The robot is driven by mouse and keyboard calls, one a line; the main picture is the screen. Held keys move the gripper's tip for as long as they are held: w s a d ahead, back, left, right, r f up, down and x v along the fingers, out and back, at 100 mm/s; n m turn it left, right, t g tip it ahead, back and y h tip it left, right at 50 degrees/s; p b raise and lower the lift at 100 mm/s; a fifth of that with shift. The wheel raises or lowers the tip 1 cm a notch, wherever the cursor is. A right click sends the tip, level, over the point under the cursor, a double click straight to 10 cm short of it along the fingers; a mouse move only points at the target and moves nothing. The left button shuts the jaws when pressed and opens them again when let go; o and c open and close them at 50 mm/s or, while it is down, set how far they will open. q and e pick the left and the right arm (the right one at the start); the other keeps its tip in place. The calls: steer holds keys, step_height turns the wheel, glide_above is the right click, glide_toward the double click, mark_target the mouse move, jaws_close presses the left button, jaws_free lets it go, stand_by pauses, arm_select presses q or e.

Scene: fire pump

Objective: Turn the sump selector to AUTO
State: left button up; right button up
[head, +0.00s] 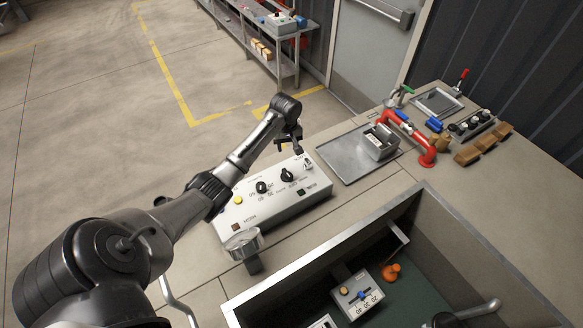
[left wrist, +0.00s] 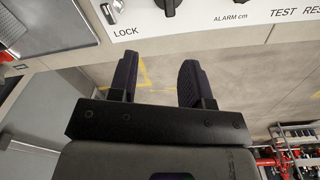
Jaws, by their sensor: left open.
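A white control box (head: 272,208) stands on the bench at the centre of the head view. It has two black rotary knobs, a left one (head: 262,187) and a right one (head: 287,175); their labels are too small to read, so I cannot tell which is the sump selector or its setting. My left gripper (head: 290,137) is open and empty, just beyond the box's far edge. In the left wrist view its spread fingers (left wrist: 158,80) lie below the box's edge, with a black knob (left wrist: 167,5) cut off at the top, near "LOCK" and "ALARM cm". My right gripper is out of view.
A yellow button (head: 238,200) and a round gauge (head: 243,243) are at the box's left. A metal tray (head: 340,160) lies to its right, with red pipework (head: 425,150) beyond. In front, a sunken bay holds a small panel (head: 358,293) and an orange knob (head: 390,272).

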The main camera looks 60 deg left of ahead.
mark_target(286, 171)
arm_select(q)
steer(key=f+n, duration=0.1)
steer(key=f, duration=0.3)
steer(key=f+n+b, duration=0.1)
steer(key=f, duration=0.3)
steer(key=s+f+n, duration=0.1)
steer(key=f+n, duration=0.1)
steer(key=f, duration=0.2)
steer(key=shift+d+f, duration=0.2)
steer(key=shift+d, duration=0.1)
steer(key=shift+f+b, duration=0.35)
steer(key=shift+f, duration=0.4)
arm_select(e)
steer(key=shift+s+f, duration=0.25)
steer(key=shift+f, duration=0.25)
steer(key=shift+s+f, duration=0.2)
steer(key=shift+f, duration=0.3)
arm_select(q)
jaws_close()
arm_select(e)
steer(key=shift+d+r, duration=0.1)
